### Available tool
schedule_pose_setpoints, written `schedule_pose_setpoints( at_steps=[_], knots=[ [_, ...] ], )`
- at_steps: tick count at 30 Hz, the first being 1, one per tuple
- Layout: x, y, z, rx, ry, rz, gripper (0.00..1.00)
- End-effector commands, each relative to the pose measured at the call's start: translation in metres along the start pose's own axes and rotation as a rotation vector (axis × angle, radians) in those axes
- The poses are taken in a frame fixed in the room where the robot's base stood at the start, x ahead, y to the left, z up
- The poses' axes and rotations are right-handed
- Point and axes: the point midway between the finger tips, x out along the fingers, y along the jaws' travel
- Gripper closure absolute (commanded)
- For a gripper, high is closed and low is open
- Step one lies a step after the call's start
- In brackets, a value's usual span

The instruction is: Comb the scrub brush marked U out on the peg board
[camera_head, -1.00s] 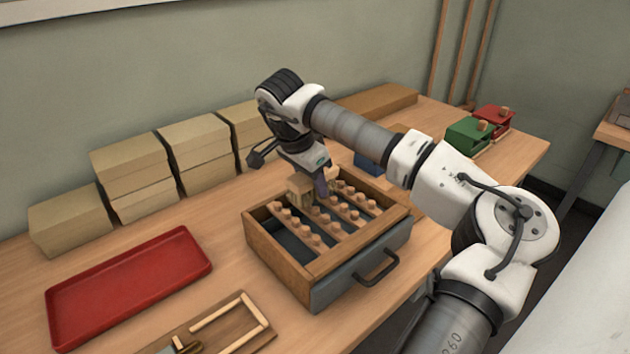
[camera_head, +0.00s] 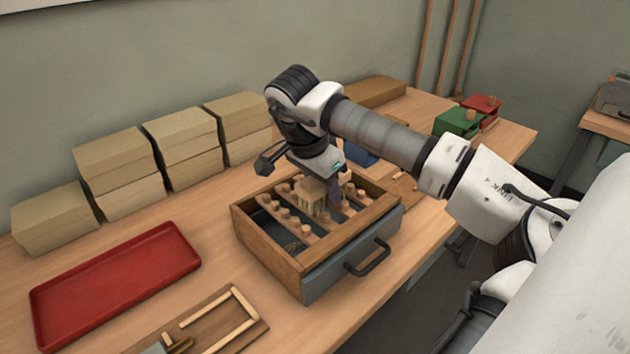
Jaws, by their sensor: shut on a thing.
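The peg board (camera_head: 272,241) is a wooden box with rows of round pegs on slats and a grey front with a black handle. My gripper (camera_head: 334,187) is over its middle and shut on a light wooden scrub brush (camera_head: 312,190). The brush is held bristles down among the peg rows. Its bristle ends are partly hidden by the pegs and slats, and I cannot tell how deep they reach. The mark on the brush cannot be read from here. Some loose bits lie in the box, at the left below the slats.
A red tray (camera_head: 115,283) lies at the left, with a wooden frame board (camera_head: 215,322) in front. Several cardboard boxes (camera_head: 115,155) line the wall. A blue block (camera_head: 360,152) stands behind my gripper; green (camera_head: 457,123) and red (camera_head: 484,107) boxes stand at the back right.

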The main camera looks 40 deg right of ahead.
Motion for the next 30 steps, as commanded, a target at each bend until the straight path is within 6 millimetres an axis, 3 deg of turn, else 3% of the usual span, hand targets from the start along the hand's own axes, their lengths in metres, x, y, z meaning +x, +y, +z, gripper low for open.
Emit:
schedule_pose_setpoints(
  at_steps=[10, 24, 30],
  knots=[
    [-0.001, 0.015, 0.000, 0.000, 0.000, 0.000, 0.77],
    [0.001, -0.020, 0.001, 0.000, 0.000, -0.001, 0.77],
    [0.002, -0.026, 0.001, 0.000, 0.000, 0.000, 0.77]
  ],
)
